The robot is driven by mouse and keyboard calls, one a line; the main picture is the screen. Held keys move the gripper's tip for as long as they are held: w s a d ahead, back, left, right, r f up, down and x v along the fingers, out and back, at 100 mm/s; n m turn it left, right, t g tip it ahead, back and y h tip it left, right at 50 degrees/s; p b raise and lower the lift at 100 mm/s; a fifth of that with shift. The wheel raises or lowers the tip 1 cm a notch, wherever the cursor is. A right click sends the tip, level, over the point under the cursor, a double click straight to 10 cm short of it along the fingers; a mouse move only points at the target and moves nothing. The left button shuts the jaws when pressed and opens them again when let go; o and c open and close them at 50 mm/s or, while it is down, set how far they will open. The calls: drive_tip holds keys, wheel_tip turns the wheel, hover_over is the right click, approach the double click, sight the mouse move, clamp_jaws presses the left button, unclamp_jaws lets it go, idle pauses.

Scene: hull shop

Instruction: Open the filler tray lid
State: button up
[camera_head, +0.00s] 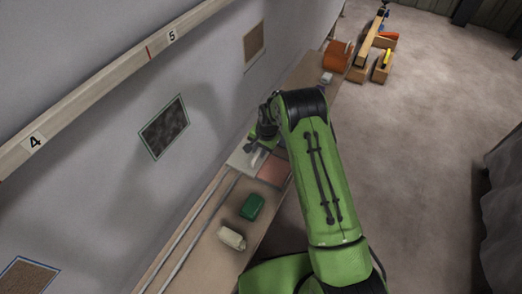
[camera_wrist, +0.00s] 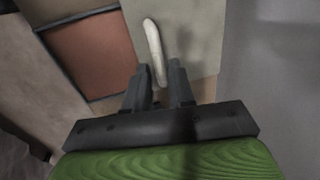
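The filler tray lies on the bench by the wall. In the head view it shows a pale grey lid (camera_head: 240,159) beside a reddish section (camera_head: 273,171). The wrist view shows the pale lid (camera_wrist: 195,40) with a curved white handle (camera_wrist: 152,40), and the reddish section (camera_wrist: 92,52) to its left. The lid looks closed and flat. My gripper (camera_wrist: 163,76) is over the lid at the near end of the handle. Its two fingers stand apart, with the handle's end between or just beyond them; contact cannot be told. In the head view my arm partly hides the tray.
A green block (camera_head: 252,206) and a whitish object (camera_head: 231,238) lie on the bench (camera_head: 205,268) nearer than the tray. Two long rods (camera_head: 197,222) run along the wall side. An orange bin (camera_head: 337,56) stands at the far end. The floor to the right is clear.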

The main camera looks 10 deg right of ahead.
sight(267, 164)
drive_tip(key=shift+o, duration=1.1)
wheel_tip(267, 164, up, 15)
drive_tip(key=s+d+p, duration=0.1)
drive_tip(key=d+p, duration=0.1)
drive_tip(key=p, duration=0.1)
drive_tip(key=shift+s+d+r+p, duration=0.2)
drive_tip(key=shift+s+d+p, duration=0.1)
drive_tip(key=shift+s, duration=0.1)
